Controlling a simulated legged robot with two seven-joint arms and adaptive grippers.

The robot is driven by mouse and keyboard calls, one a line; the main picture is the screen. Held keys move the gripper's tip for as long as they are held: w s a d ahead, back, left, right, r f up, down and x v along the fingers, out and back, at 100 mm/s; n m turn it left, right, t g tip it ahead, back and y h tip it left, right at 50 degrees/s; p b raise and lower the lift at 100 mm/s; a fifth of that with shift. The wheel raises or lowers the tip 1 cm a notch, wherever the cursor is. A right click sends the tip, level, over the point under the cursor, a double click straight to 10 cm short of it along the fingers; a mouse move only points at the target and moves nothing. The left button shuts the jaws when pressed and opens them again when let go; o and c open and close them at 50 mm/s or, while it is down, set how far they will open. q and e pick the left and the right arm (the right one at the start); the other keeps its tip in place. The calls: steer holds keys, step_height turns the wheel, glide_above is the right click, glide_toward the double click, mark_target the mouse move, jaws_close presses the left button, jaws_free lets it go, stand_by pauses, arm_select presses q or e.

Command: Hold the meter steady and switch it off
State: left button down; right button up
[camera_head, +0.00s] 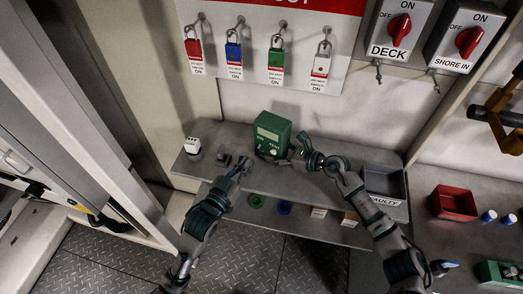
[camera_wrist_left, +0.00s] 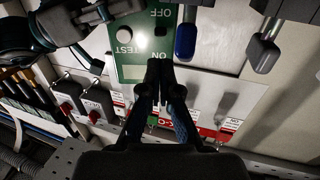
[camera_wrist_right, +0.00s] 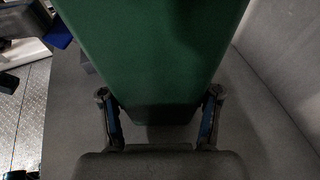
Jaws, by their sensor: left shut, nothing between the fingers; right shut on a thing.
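The meter (camera_head: 272,134) is a green box standing upright on the grey shelf (camera_head: 275,180). My right gripper (camera_head: 297,150) is shut on its right side; in the right wrist view the fingers (camera_wrist_right: 160,95) lie on either side of the green body (camera_wrist_right: 150,45). My left gripper (camera_head: 242,163) is shut and empty, left of and in front of the meter. A round white button (camera_wrist_left: 124,36) marked TEST and a small dark control (camera_wrist_left: 160,29) under OFF show there; contact cannot be told.
A white device (camera_head: 193,146) stands at the shelf's left end. A grey FAULTY bin (camera_head: 385,190) and a red bin (camera_head: 453,204) are to the right. Colored padlocks with tags (camera_head: 234,60) hang on the wall board behind. Small parts (camera_head: 284,208) lie on the lower shelf.

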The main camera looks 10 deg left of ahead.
steer(key=shift+f, duration=0.1)
steer(key=o, duration=0.9)
steer(key=shift+o, duration=0.2)
steer(key=shift+d, duration=0.1)
